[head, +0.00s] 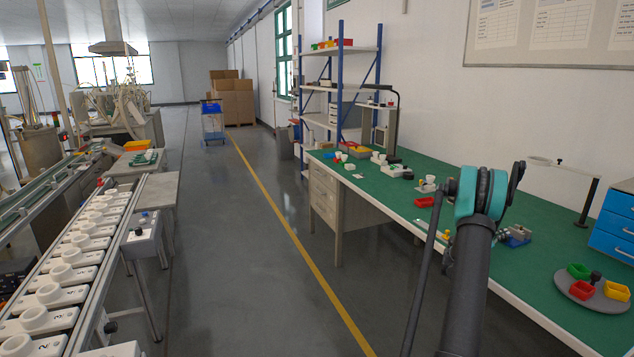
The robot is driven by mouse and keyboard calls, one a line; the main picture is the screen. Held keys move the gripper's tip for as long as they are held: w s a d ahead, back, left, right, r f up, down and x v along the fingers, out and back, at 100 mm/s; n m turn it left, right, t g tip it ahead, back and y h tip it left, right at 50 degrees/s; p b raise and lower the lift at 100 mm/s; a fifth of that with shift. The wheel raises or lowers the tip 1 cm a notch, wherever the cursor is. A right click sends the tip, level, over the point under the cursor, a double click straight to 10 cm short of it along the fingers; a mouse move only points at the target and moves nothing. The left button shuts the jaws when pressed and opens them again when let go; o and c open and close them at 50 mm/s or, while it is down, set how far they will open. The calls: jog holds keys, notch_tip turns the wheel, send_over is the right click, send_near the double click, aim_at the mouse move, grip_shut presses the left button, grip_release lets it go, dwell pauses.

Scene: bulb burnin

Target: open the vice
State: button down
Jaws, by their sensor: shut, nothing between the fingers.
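A small blue and grey device (516,236), which looks like the vice, sits on the green workbench (570,262) just right of my arm. It is small in the head view and partly close behind my arm, so I cannot tell how far its jaws are apart. My arm, with a teal and black joint, rises from the bottom of the view in front of the bench. My gripper does not show in this view.
A turntable (566,287) with red, green and yellow bins stands at the bench's right, near blue drawers (615,222). A red bin (424,202) lies left of my arm. A conveyor with white holders (62,273) runs at left. The floor between is clear.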

jog(key=shift+w+a, duration=0.1)
jog(key=shift+w, duration=0.05)
dwell(0.3)
jog(key=shift+r, duration=0.1)
jog(key=shift+r, duration=0.25)
jog(key=shift+v, duration=3)
jog(key=shift+s+f, duration=0.95)
jog(key=shift+s, duration=0.25)
jog(key=shift+d, duration=0.25)
jog(key=shift+x, duration=3.25)
